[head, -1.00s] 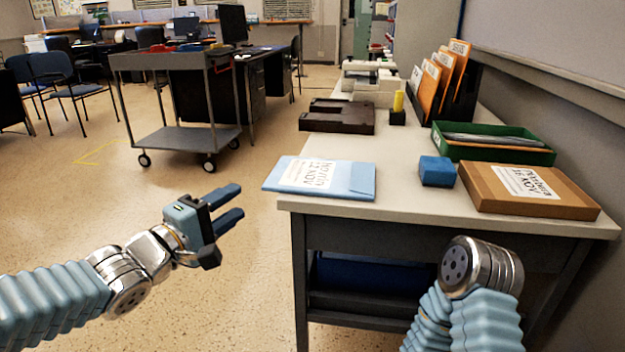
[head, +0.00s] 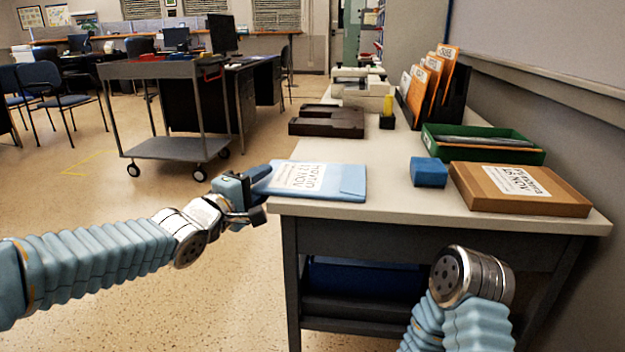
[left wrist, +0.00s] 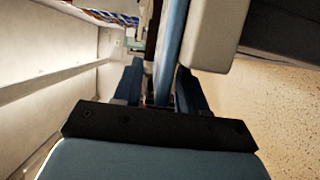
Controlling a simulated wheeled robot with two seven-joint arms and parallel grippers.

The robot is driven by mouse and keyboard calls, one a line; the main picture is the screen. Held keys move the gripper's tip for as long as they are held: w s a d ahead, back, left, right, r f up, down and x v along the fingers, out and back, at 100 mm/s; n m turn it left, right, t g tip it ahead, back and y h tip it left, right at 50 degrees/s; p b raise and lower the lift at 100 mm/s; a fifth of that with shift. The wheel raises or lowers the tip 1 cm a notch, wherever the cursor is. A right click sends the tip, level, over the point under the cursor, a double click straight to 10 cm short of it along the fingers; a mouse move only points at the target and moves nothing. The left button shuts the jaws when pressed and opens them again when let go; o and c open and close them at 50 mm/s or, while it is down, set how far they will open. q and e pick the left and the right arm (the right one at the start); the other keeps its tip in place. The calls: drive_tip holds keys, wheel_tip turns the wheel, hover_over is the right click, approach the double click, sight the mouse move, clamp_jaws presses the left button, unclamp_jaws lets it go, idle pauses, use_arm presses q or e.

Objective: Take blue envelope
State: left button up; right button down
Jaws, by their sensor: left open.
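The light blue envelope (head: 341,181) with a white label lies flat at the near left corner of the desk, its left end overhanging the edge. My left gripper (head: 262,188) is open at that left end. In the left wrist view the envelope shows edge-on as a thin blue strip (left wrist: 171,45), running in between the two open fingers (left wrist: 160,82), closer to the right one. Whether a finger touches it I cannot tell. My right gripper is out of view; only part of my right arm shows.
The pale desk top (head: 385,207) has its edge (left wrist: 217,35) close to my left fingers. On it are a blue block (head: 429,172), a brown box (head: 525,205), a green tray (head: 435,142) and a dark brown tray (head: 325,128). A grey cart (head: 165,149) stands left behind.

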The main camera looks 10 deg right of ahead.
use_arm(q)
drive_tip(key=shift+c, duration=0.4)
clamp_jaws()
drive_tip(key=shift+r, duration=0.1)
